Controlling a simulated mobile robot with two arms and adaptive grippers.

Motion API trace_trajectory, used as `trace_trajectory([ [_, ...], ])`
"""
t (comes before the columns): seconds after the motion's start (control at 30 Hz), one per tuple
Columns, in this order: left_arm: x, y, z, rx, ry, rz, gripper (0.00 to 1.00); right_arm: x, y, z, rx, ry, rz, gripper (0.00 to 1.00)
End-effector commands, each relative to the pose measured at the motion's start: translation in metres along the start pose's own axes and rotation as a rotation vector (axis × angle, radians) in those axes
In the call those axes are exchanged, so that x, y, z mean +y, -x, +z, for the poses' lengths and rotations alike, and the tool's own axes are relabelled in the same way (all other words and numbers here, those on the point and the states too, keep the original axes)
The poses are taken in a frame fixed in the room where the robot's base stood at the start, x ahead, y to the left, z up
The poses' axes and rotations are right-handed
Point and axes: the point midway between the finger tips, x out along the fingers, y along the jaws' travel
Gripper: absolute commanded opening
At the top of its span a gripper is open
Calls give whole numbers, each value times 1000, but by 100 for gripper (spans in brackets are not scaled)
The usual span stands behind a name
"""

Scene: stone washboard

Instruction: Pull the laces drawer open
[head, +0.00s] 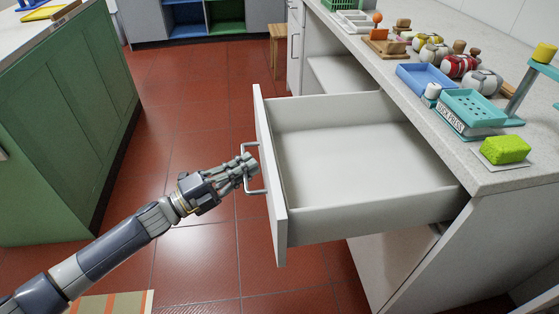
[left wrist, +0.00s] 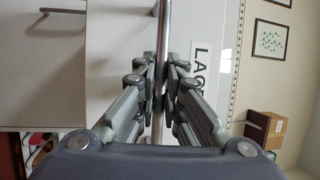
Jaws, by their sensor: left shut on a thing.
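The laces drawer (head: 340,155) is white and stands well out from the counter, and its inside looks empty. Its front carries a metal bar handle (head: 256,190). My left gripper (head: 248,165) is shut on this handle. In the left wrist view the handle bar (left wrist: 162,50) runs between the two fingers (left wrist: 161,85), with a partly covered label starting "LAC" (left wrist: 200,65) beside it. My right gripper is in neither view.
The speckled counter (head: 400,100) holds a blue tray (head: 425,78), a teal press (head: 475,108), a green sponge (head: 506,149) and several small items. A green cabinet (head: 65,130) stands at the left. Red tiled floor (head: 195,255) lies open between them.

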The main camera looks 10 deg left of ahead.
Motion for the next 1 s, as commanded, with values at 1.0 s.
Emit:
trace_trajectory([
  [1.0,-30,150,62,0,2,1,0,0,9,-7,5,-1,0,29],
])
